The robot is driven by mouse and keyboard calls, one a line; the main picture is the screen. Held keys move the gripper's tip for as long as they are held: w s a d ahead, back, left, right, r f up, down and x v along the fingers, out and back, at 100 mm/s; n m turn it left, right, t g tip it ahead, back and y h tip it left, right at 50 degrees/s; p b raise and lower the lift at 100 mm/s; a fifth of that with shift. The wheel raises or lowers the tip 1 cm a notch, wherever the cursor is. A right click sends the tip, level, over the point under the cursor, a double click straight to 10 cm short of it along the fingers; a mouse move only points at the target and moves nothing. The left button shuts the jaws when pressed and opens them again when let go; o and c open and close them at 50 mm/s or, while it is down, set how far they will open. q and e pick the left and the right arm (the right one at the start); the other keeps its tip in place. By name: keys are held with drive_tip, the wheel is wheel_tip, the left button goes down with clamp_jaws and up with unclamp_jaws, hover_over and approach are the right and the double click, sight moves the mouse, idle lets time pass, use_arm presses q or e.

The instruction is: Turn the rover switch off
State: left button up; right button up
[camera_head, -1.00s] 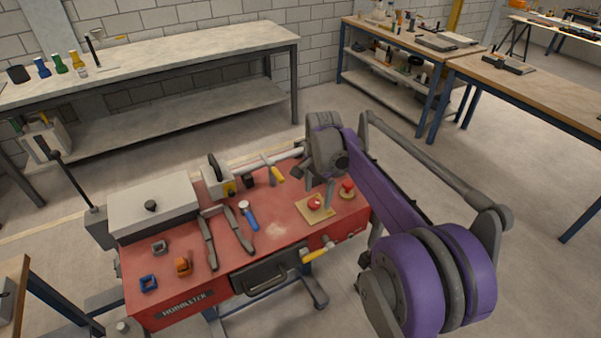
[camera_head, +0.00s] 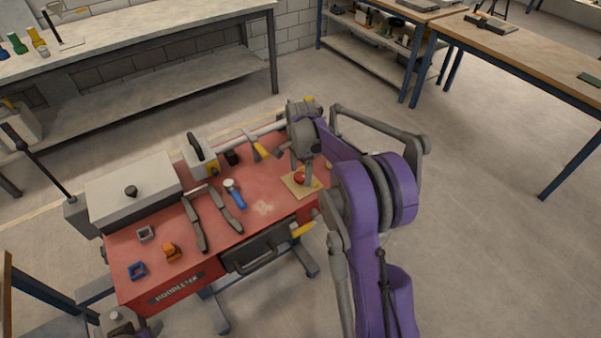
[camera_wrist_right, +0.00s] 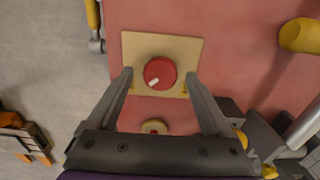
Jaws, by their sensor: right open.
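The likely rover switch, a round red knob (camera_wrist_right: 159,73) with a white mark, sits on a square beige plate (camera_wrist_right: 190,48) on the red workbench top. In the head view the red knob (camera_head: 299,177) and its plate (camera_head: 291,185) are near the bench's right end. My right gripper (camera_wrist_right: 160,76) is open, with one finger on each side of the knob in the wrist view. In the head view the right gripper (camera_head: 302,171) points down at the knob. I cannot tell whether the fingers touch it. My left gripper does not show.
On the red bench (camera_head: 262,207) are a grey lidded box (camera_head: 135,190), a blue-handled tool (camera_head: 235,195), grey tools and small blocks. A yellow handle (camera_head: 303,229) sticks out in front.

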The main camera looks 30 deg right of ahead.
drive_tip(key=shift+f, duration=0.3)
clamp_jaws()
idle(0.3)
